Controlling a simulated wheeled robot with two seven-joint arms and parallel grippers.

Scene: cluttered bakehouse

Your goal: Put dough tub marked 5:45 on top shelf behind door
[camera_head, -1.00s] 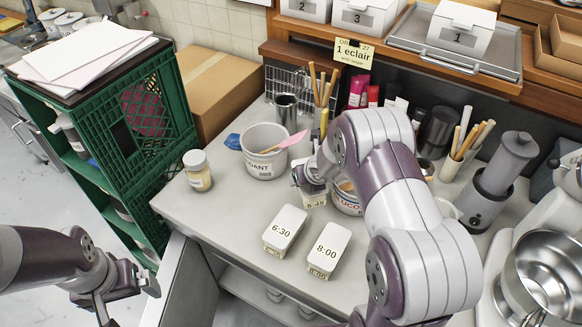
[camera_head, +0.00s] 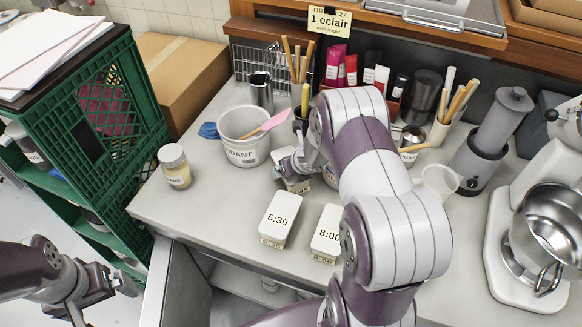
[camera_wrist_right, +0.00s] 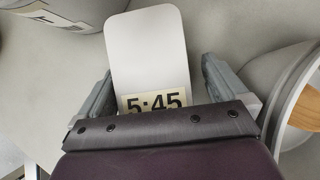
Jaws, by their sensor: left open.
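The dough tub marked 5:45 (camera_wrist_right: 150,50) is a pale lidded block with a black-on-cream label. It stands on the bench, and a little of it shows in the head view (camera_head: 298,186), mostly hidden by my right arm. My right gripper (camera_wrist_right: 158,78) has a finger on each side of it, with a narrow gap showing at the right finger. My left gripper (camera_head: 104,300) is open and empty, low at the left, off the bench. A grey panel (camera_head: 165,285), seemingly an open door, stands by the bench front. Shelf space (camera_head: 235,288) shows below the bench top.
Tubs marked 6:30 (camera_head: 280,218) and 8:00 (camera_head: 327,232) stand nearer the bench front. A white fondant bucket (camera_head: 243,152) stands behind left, and a jar (camera_head: 175,167) at the left. A mixer (camera_head: 545,225) stands right. A green crate stack (camera_head: 110,185) borders the left.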

